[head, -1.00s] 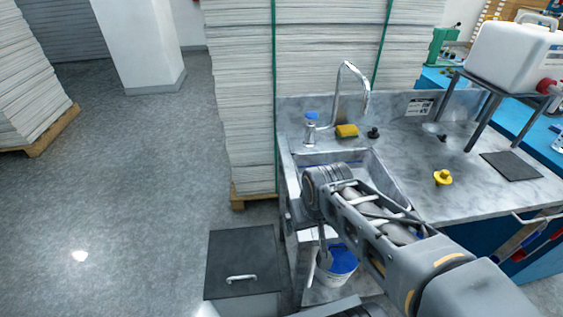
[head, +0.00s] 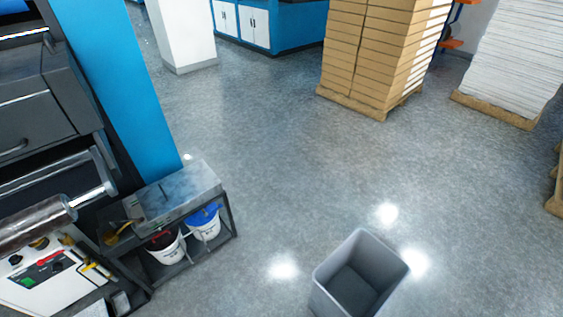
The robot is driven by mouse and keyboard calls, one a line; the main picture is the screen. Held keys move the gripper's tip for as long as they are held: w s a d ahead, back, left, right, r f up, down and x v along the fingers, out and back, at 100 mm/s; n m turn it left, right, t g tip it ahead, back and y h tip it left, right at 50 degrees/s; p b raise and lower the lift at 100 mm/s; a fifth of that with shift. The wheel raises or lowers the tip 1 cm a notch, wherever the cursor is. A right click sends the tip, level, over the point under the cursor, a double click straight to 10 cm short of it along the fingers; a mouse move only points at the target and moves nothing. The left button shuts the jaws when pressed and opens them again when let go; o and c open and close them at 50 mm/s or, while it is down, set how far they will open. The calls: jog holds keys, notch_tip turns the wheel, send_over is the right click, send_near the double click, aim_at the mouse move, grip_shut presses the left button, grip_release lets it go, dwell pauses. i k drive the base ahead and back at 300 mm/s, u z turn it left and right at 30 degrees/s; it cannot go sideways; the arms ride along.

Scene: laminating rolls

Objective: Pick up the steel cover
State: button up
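A flat, box-shaped steel piece (head: 178,197) lies on top of a small dark rack at the lower left in the head view. It looks like the steel cover, but I cannot be sure. It has a dull, blotchy metal surface with a thin dark mark on its top. My gripper and arm are not in this view.
Below the steel piece, the rack (head: 229,215) holds a white bucket with a blue lid (head: 204,222) and one with a dark red top (head: 165,245). A dark machine with a roller (head: 35,222) stands left. A grey open bin (head: 360,278) stands lower right. The middle floor is clear.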

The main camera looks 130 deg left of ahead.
aim_at(157, 199)
jog(key=k, duration=0.2)
jog(key=u, duration=4.3)
jog(key=i, duration=0.3)
jog(key=u, duration=1.4)
jog(key=i, duration=1.35)
jog(key=z, duration=0.15)
